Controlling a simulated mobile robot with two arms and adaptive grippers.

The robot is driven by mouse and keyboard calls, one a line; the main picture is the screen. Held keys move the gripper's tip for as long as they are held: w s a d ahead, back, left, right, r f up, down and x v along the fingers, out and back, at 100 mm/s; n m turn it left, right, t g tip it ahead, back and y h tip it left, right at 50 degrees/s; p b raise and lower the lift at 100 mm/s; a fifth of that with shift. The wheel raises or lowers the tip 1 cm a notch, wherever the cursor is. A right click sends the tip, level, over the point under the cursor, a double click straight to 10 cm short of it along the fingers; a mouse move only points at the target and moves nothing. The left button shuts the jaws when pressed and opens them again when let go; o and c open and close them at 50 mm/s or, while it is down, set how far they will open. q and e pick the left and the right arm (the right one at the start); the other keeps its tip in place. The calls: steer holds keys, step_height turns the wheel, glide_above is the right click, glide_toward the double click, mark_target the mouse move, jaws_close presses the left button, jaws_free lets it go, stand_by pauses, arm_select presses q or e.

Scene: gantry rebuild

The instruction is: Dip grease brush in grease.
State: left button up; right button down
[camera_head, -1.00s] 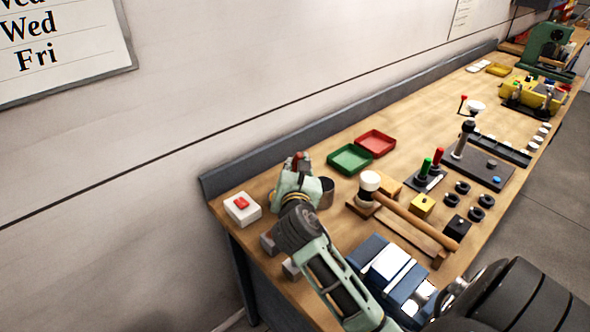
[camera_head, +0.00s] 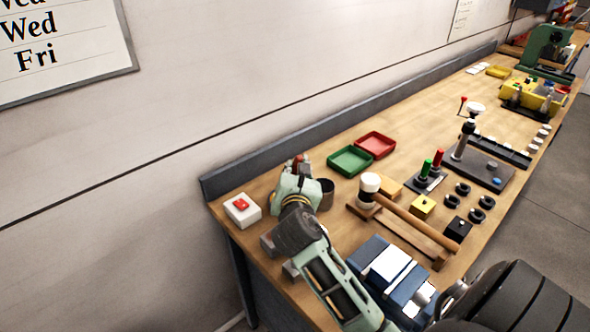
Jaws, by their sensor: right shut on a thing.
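My right gripper (camera_head: 298,170) is over the near left end of the workbench (camera_head: 270,205). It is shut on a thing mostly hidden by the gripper. A small reddish part shows between the fingers, which may be the grease brush. A dark round cup (camera_head: 326,190), perhaps the grease pot, stands just right of the gripper and is partly hidden by it. I cannot see inside the cup, nor whether the held thing touches it. My left gripper is not in view.
A white box with a red button (camera_head: 242,209) stands left of the gripper. Green (camera_head: 350,160) and red (camera_head: 376,144) trays lie behind. A mallet (camera_head: 410,220) and a blue vise-like block (camera_head: 365,255) are to the right. The wall rises behind the bench.

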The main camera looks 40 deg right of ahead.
steer(key=shift+f, duration=0.45)
stand_by(0.6)
step_height(320, 180, up, 7)
steer(key=p, duration=0.8)
steer(key=shift+p, duration=0.35)
stand_by(0.6)
